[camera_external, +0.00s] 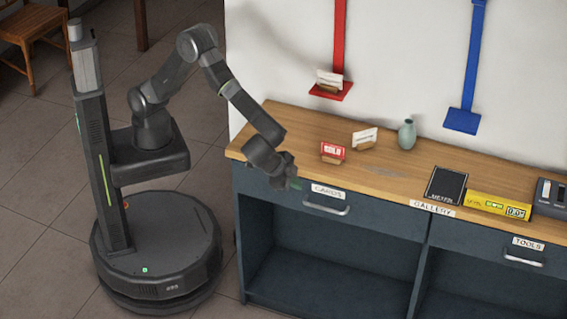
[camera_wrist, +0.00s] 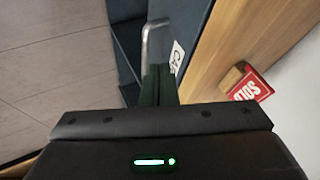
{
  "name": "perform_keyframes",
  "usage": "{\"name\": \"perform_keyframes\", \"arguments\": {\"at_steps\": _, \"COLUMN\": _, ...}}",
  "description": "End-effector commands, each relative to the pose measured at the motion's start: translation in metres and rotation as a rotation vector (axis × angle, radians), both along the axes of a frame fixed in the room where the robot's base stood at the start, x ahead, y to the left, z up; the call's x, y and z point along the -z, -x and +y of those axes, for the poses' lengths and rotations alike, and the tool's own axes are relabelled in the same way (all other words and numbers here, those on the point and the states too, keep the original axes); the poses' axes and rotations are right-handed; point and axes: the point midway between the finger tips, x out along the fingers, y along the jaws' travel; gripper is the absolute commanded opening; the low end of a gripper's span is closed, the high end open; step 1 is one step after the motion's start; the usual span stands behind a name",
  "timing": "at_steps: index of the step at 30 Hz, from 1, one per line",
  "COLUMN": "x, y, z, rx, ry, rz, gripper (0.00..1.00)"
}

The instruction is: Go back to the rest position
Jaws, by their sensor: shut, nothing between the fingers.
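My gripper (camera_external: 291,184) is shut and empty. In the external view it hangs in front of the cabinet's edge, close to the left end of the drawer labelled CARDS (camera_external: 328,191). In the wrist view my gripper (camera_wrist: 160,85) points toward that drawer's metal handle (camera_wrist: 155,40), which shows just beyond the fingertips. I cannot tell from this whether they touch. The drawer looks closed. My arm is bent, rising from the base and reaching down to the right.
The wooden counter (camera_external: 290,120) holds a red SOLD card (camera_external: 332,151), a white card in a holder (camera_external: 364,138), a vase (camera_external: 407,134), a black book (camera_external: 446,186) and a yellow box (camera_external: 497,205). Red (camera_external: 331,91) and blue (camera_external: 462,121) wall brackets hang behind. Floor (camera_external: 45,220) at left is clear.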

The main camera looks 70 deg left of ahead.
Motion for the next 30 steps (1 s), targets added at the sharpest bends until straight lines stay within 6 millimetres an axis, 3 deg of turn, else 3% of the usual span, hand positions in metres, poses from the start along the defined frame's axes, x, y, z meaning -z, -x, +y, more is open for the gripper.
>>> {"name": "perform_keyframes", "arguments": {"at_steps": 8, "x": 0.009, "y": -0.006, "z": 0.001, "rx": -0.001, "ry": -0.001, "rz": 0.000, "gripper": 0.00}}
{"name": "perform_keyframes", "arguments": {"at_steps": 21, "x": 0.061, "y": -0.048, "z": 0.008, "rx": -0.004, "ry": -0.003, "rz": 0.001, "gripper": 0.00}}
{"name": "perform_keyframes", "arguments": {"at_steps": 30, "x": 0.072, "y": -0.057, "z": 0.010, "rx": -0.003, "ry": -0.002, "rz": 0.001, "gripper": 0.00}}
